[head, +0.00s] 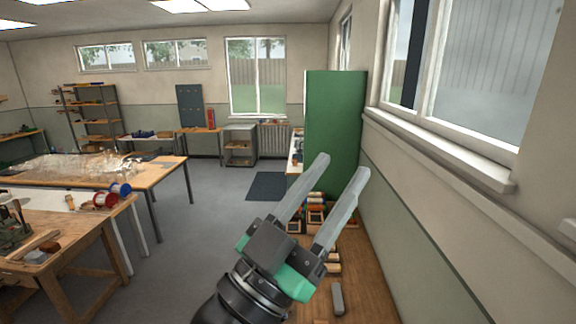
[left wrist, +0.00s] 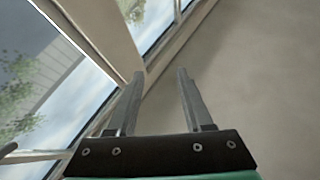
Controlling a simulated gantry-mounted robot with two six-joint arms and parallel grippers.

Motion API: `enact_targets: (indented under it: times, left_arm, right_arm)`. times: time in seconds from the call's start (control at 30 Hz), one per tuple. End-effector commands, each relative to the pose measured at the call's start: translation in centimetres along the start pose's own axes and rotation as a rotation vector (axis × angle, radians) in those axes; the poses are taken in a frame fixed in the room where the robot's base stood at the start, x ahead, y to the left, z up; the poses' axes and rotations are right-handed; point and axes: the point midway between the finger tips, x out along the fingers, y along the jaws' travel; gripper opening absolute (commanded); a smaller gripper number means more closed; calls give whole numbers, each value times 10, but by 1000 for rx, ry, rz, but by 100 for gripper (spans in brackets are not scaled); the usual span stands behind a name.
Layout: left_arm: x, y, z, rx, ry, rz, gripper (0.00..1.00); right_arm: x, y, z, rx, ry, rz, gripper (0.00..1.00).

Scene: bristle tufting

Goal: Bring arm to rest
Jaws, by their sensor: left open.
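My left gripper (head: 340,166) is raised in front of the camera in the head view, its two long grey fingers pointing up and to the right. The fingers are apart with nothing between them. In the left wrist view the gripper (left wrist: 160,74) also shows open and empty, facing the window and the plain wall. My right gripper is in neither view.
A wooden bench (head: 365,270) with several small blocks and brushes runs along the right wall, below and behind the gripper. A green cabinet (head: 335,120) stands beyond it. Worktables (head: 150,178) stand at left. The grey floor (head: 205,235) between is clear.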

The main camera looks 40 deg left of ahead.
Motion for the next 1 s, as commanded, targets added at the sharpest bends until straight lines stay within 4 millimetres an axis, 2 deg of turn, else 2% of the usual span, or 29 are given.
enact_targets:
  times: [0.03, 0.1, 0.2, 1.0]
  left_arm:
    - [-8, -1, -36, -30, 88, -2, 51]
    - [-19, -3, -70, -63, 172, -2, 51]
    - [-28, -4, -90, -86, 227, 0, 51]
    - [-28, -4, -91, -86, 229, -1, 51]
  right_arm:
    - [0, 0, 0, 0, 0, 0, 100]
    - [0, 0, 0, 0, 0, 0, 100]
    - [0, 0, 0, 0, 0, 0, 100]
    - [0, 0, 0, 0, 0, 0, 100]
